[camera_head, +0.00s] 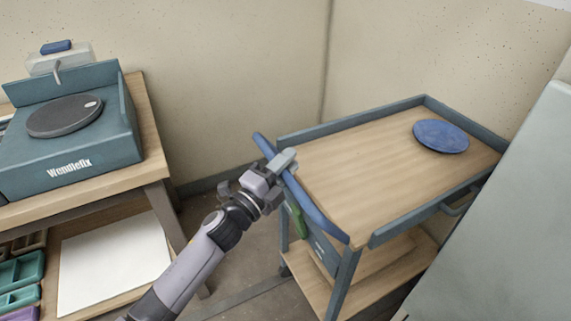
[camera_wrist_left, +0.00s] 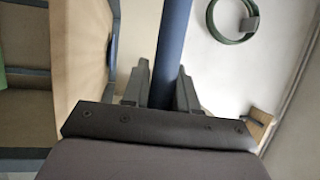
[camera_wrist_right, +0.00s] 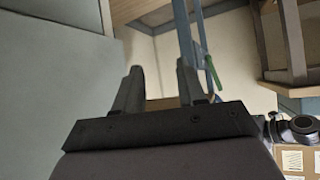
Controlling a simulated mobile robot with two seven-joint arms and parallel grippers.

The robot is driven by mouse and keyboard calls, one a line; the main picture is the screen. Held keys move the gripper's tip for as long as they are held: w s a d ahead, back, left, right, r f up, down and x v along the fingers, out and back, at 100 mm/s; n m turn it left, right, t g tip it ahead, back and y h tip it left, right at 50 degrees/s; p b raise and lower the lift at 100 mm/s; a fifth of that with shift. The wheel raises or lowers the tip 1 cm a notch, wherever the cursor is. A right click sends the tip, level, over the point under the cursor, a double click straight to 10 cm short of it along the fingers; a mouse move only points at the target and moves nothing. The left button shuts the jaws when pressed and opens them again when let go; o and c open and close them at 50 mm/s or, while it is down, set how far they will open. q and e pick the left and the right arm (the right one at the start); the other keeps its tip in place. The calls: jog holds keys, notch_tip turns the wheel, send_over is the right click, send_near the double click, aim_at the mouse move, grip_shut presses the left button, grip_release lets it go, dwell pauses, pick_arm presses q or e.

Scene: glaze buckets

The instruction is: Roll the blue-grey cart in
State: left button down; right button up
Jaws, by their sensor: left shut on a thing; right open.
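The blue-grey cart (camera_head: 345,160) stands at the right of the head view, with a wooden top, a raised rim and a lower wooden shelf. A blue push handle (camera_head: 317,208) runs along its near left end. My left gripper (camera_head: 284,162) is shut on this handle; in the left wrist view the blue bar (camera_wrist_left: 172,45) passes between the fingers. My right gripper (camera_wrist_right: 157,82) is open and shows only in its own wrist view, with nothing between its fingers. Part of the cart's frame (camera_wrist_right: 188,50) shows beyond it.
A round blue disc (camera_head: 440,136) lies on the cart top. A wooden table (camera_head: 150,150) with a Wendlefix wheel unit (camera_head: 75,140) stands at the left. A pale grey panel (camera_head: 500,230) is close on the right. Floor shows between table and cart.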

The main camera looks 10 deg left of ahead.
pick_arm(q)
jog(key=shift+d+r, duration=0.15)
jog(key=c, duration=1.3)
grip_release()
jog(key=o, duration=0.3)
jog(key=shift+w+d, duration=0.1)
jog(key=shift+d, duration=0.05)
jog(key=shift+o, duration=0.2)
jog(key=shift+s+a+f, duration=0.25)
jog(key=shift+s+a, duration=0.15)
jog(key=shift+s, duration=0.05)
jog(key=shift+v, duration=2.95)
jog(key=shift+r, duration=0.1)
